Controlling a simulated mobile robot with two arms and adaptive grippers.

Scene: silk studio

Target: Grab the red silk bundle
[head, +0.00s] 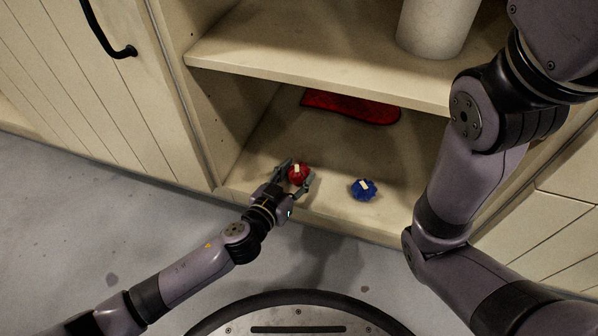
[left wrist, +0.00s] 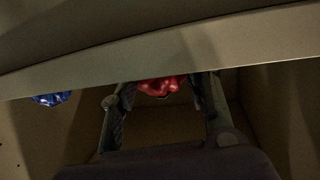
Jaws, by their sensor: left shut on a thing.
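The red silk bundle (head: 298,174) is a small red bunch with a pale tag, at the front of the cabinet's lower compartment. My left gripper (head: 296,176) reaches in from the left and is shut on it, with one finger on each side. In the left wrist view the red bundle (left wrist: 163,86) sits between the two fingertips (left wrist: 163,92), its upper part hidden by a shelf edge. My right arm crosses the right side of the head view, but its gripper is out of view.
A blue bundle (head: 363,189) with a pale tag lies right of the red one; it shows in the left wrist view too (left wrist: 50,99). A flat red item (head: 350,106) lies deeper inside. The upper shelf (head: 320,75) overhangs the compartment and holds a pale cylinder (head: 436,25).

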